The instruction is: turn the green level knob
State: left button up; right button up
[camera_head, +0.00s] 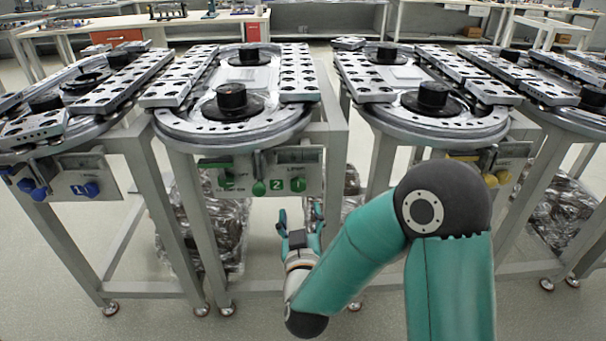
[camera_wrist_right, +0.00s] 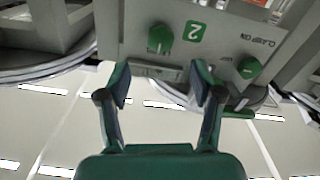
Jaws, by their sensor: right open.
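A grey panel (camera_head: 243,172) with green knobs hangs on the front of the second stand from the left. One green knob (camera_head: 298,184) sits right of the "2" label, below a small display; I take it for the level knob, though its lettering is too small to read surely. In the right wrist view the panel appears upside down, with this knob (camera_wrist_right: 160,38) beyond the fingertips. My right gripper (camera_head: 299,217) is open and empty, pointing up from below the knob, apart from it. Its spread fingers show in the wrist view (camera_wrist_right: 162,80). My left gripper is out of view.
Another green knob (camera_head: 259,188) is just left of the "2" label. The ring track (camera_head: 235,128) overhangs above the panel. Blue (camera_head: 92,189) and yellow knobs (camera_head: 491,180) sit on neighbouring panels.

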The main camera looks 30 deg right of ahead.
aim_at(299, 188)
pick_arm(q)
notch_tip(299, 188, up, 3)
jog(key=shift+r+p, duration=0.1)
jog(key=shift+p, duration=0.85)
pick_arm(e)
jog(key=x, duration=0.8)
jog(key=shift+w+d, duration=0.1)
jog(key=shift+w, duration=0.1)
